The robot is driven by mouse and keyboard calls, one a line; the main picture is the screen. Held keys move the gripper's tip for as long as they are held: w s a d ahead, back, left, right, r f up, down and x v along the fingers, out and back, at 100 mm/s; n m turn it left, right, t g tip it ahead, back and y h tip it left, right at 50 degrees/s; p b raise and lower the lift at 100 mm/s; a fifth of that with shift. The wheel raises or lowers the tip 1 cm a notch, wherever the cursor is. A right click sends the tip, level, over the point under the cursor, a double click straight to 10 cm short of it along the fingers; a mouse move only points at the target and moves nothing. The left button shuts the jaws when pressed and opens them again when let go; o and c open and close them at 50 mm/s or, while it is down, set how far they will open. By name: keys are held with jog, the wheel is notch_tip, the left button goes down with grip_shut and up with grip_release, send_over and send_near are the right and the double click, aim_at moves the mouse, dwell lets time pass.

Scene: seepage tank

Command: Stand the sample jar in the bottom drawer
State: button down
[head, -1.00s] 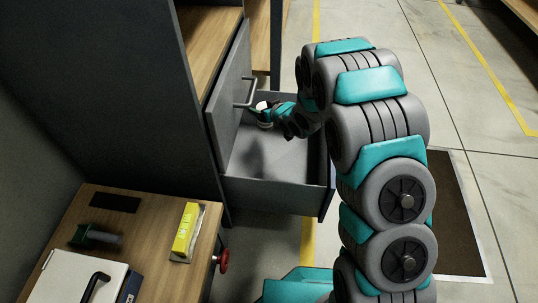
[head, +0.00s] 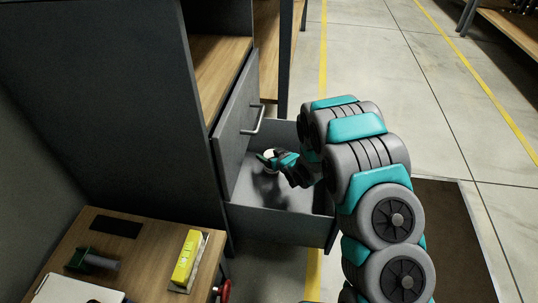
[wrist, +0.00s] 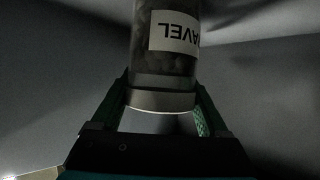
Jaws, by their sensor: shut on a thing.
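The bottom drawer (head: 278,222) is pulled out of the dark cabinet at the centre of the head view, its grey floor bare. My gripper (head: 277,160) reaches into its space from the right. It is shut on the sample jar (head: 267,155), whose pale top shows in the head view. In the wrist view the jar (wrist: 165,65) stands between the fingers (wrist: 160,112), with a grey band and a white label reading "AVEL" upside down in the picture. The jar looks roughly upright. I cannot tell whether its bottom touches the drawer floor.
A closed upper drawer front (head: 232,135) with a bar handle (head: 257,119) rises close beside the jar.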

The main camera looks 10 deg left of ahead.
jog(key=shift+f, duration=0.1)
grip_release()
jog(key=shift+s+r, duration=0.1)
jog(key=shift+r, duration=0.15)
jog(key=p+v, duration=0.1)
jog(key=v, duration=1)
jog(key=shift+s+d, duration=0.3)
jog(key=shift+r, duration=0.1)
